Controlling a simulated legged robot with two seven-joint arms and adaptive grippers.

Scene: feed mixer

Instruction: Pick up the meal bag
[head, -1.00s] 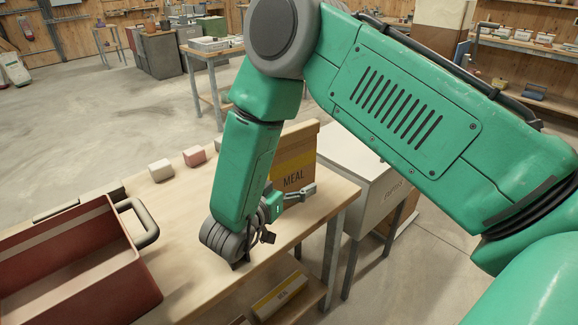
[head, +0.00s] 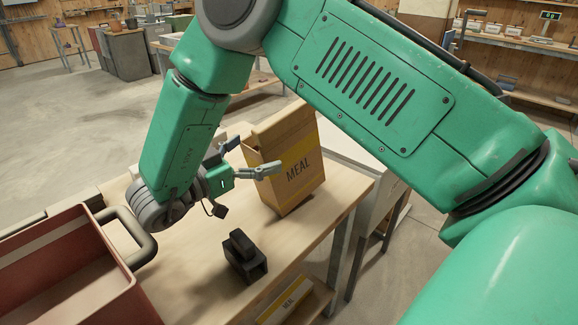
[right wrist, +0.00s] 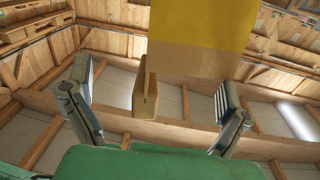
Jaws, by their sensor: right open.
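The meal bag (head: 292,165), tan with a yellow band reading MEAL, stands on the wooden table near its far right edge. My right gripper (head: 258,156) is open, its fingers pointing right toward the bag's left side. In the head view the fingertips overlap the bag's left edge; I cannot tell whether they touch it. In the right wrist view, a yellow and tan bag face (right wrist: 198,60) fills the upper middle, beyond the spread fingers (right wrist: 155,88). Nothing is held. My left gripper is out of view.
A dark block-like object (head: 245,262) sits on the table in front of the gripper. A red bin (head: 75,275) with a grey handle is at the left. Another MEAL package (head: 290,300) lies on the lower shelf. A pale cabinet stands behind the table's right edge.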

